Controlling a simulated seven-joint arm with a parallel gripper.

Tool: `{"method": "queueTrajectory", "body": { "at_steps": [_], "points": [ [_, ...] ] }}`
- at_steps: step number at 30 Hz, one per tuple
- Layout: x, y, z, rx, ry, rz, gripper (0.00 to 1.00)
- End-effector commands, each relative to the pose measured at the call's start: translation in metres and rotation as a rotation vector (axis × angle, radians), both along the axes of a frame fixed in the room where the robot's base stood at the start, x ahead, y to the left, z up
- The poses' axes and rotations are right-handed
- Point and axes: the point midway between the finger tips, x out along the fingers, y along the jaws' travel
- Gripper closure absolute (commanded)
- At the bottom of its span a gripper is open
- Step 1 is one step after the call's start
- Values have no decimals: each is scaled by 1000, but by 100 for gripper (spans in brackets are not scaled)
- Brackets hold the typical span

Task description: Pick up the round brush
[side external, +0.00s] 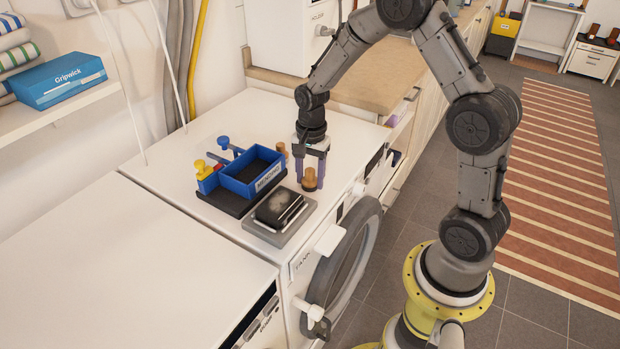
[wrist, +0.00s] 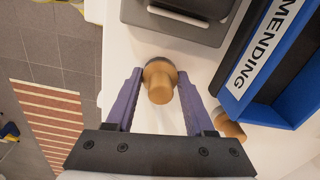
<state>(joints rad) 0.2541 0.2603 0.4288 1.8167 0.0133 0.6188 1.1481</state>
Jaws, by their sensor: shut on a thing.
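The round brush (side external: 310,184), a small wooden knob on a wider, darker round base, stands upright on the white machine top near its front edge. It also shows in the wrist view (wrist: 160,86). My gripper (side external: 310,179) points down over it with its purple fingers on either side. In the wrist view, my gripper (wrist: 160,76) is shut on the brush. The brush appears to be at the level of the machine top; I cannot tell whether it is lifted.
A blue bin marked MENDING (side external: 250,175) stands on a dark base close by. A grey tray (side external: 273,236) holding a black item is beside the brush. A second wooden knob (side external: 282,150) is behind my gripper, also in the wrist view (wrist: 229,124). The machine top's left part is clear.

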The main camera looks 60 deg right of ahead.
Motion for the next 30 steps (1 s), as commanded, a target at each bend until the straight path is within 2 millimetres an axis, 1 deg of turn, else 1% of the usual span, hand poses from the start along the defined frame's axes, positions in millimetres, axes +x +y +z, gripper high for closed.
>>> {"method": "queueTrajectory", "body": {
  "at_steps": [5,10,14,18,21,24,27,30],
  "points": [
    [1,0,11,-1,-3,0,100],
    [-1,0,35,-1,-5,0,100],
    [-22,6,61,-3,-9,0,100],
    [-50,13,94,-3,-9,0,100],
    [-73,19,102,-2,-3,0,100],
    [-93,24,111,-1,-4,0,100],
    [-109,28,118,-2,-3,0,100],
    [-121,31,124,-1,-4,0,100]
  ]
}}
